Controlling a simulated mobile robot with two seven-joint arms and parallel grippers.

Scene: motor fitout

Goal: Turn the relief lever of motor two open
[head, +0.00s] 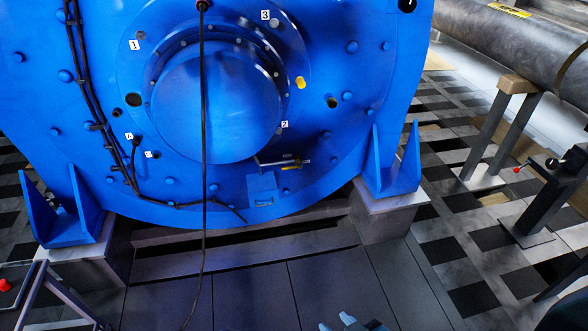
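A large blue motor (220,105) fills the upper left and middle of the head view. A small silver lever-like rod (280,162) sticks out sideways low on its face, just below the label 2 (284,124). I cannot tell for sure that it is the relief lever, or whether it is open. My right gripper (348,324) shows only by its light blue tips at the bottom edge, well below the rod and apart from the motor. Most of it is cut off, and its opening cannot be judged. My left gripper is out of view.
A black cable (203,180) hangs down in front of the motor. Blue feet (396,165) rest on pale blocks. A grey pipe (520,40) lies on stands at the right, near a dark frame with a red knob (517,170).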

